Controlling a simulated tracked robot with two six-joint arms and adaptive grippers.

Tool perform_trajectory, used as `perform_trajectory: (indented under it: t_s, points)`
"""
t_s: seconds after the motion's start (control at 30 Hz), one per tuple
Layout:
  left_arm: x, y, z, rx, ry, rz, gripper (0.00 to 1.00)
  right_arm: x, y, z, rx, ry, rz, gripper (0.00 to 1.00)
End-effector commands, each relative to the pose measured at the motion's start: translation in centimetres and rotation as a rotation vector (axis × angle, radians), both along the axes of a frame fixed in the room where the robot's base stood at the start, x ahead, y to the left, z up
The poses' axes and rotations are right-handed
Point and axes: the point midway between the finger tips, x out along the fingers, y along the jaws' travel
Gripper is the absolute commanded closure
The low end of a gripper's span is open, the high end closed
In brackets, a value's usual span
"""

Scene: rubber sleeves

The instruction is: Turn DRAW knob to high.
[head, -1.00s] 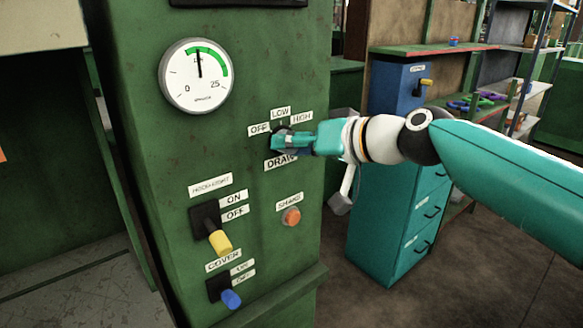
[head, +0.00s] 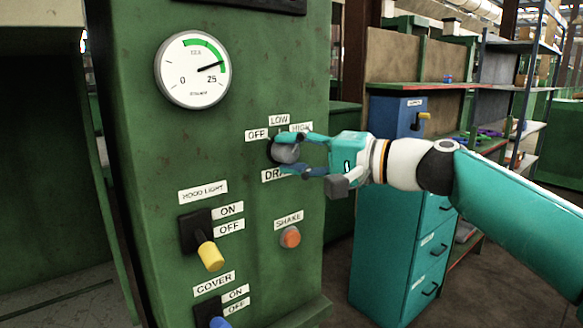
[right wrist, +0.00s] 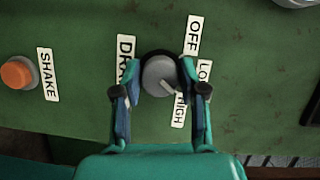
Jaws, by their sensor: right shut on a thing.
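The DRAW knob (head: 285,151) is a round grey knob on the green panel, among the labels OFF (head: 257,135), LOW (head: 279,119) and HIGH (head: 300,128). In the right wrist view the knob (right wrist: 158,72) has a pale pointer line aimed toward the HIGH label (right wrist: 180,108). My right gripper (head: 291,154) is shut on the knob, one teal finger on each side. It also shows in the right wrist view (right wrist: 160,92). The gripper partly covers HIGH and the DRAW label (head: 274,175). The round gauge (head: 193,70) has its needle near 25. My left gripper is not in view.
Below are the yellow HOOD LIGHT switch (head: 210,256), the orange SHAKE button (head: 290,237) and the blue COVER switch (head: 217,322). A teal drawer cabinet (head: 385,255) and shelves stand to the right, behind my arm.

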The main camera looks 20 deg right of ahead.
Motion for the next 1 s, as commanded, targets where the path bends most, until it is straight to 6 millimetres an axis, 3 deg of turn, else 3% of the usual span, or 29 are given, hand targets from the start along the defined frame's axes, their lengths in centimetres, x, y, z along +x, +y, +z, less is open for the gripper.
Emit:
perform_trajectory:
  t_s: [0.23,0.83,0.87,1.0]
  points:
    - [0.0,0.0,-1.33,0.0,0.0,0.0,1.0,0.12,-0.06,-0.57,0.107,0.046,-0.002,0.93]
    - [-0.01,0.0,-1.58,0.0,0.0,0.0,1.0,0.16,-0.03,-0.54,0.151,0.066,-0.001,0.93]
    - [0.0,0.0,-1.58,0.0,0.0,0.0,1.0,0.16,-0.03,-0.55,0.151,0.066,-0.001,0.57]
    - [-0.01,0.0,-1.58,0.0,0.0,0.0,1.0,0.15,-0.02,-0.48,0.152,0.065,-0.001,0.33]
